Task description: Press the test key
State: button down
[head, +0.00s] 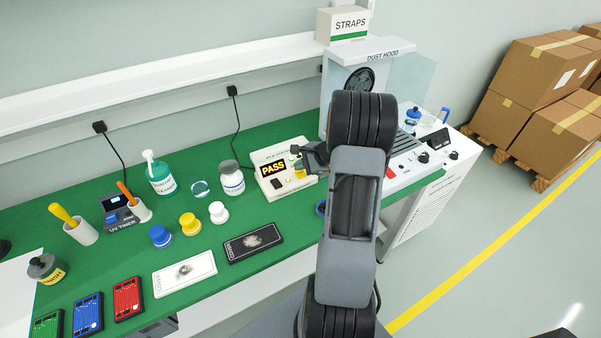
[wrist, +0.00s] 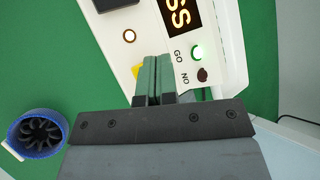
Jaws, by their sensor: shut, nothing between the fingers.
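The white tester (head: 272,185) stands on the green bench, and its display (head: 273,167) reads PASS. In the wrist view the tester (wrist: 218,60) shows the end of that display, a lit green GO lamp (wrist: 197,54) and a dark lamp (wrist: 202,75) beside it. A small yellow part, perhaps the test key (wrist: 136,71), shows at the left of my fingertips; most of it is hidden. My gripper (wrist: 153,62) is shut and empty, its tips over the tester's face. I cannot tell whether they touch the yellow part. In the head view my arm partly covers the tester's right side.
A blue-rimmed round item (wrist: 38,132) lies left of my gripper. The dust hood (head: 342,63) is behind my arm. Blue, yellow and white knobbed pieces (head: 190,223) are on the bench.

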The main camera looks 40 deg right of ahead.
aim_at(302, 183)
jog(key=shift+r+p, duration=1.7)
jog(key=shift+r, duration=0.85)
jog(key=s+f, duration=0.1)
jog(key=s+a+f+n+g, duration=0.1)
jog(key=shift+s+a+n, duration=0.1)
jog(key=shift+s+n, duration=0.2)
jog(key=s+a+r+n+g+h, duration=0.1)
jog(key=s+a+r+n+h, duration=0.1)
jog(key=s+a+r+n, duration=0.5)
jog(key=s+a+r+n+g+h, duration=0.1)
jog(key=s+a+r+n+h, duration=0.2)
jog(key=s+a+r+n, duration=0.4)
jog(key=a+r+n, duration=0.2)
jog(key=a+n, duration=0.2)
jog(key=a, duration=0.3)
jog(key=shift+s+a+r+n, duration=0.3)
jog(key=shift+s+a+r, duration=0.05)
jog(key=shift+s+r, duration=0.05)
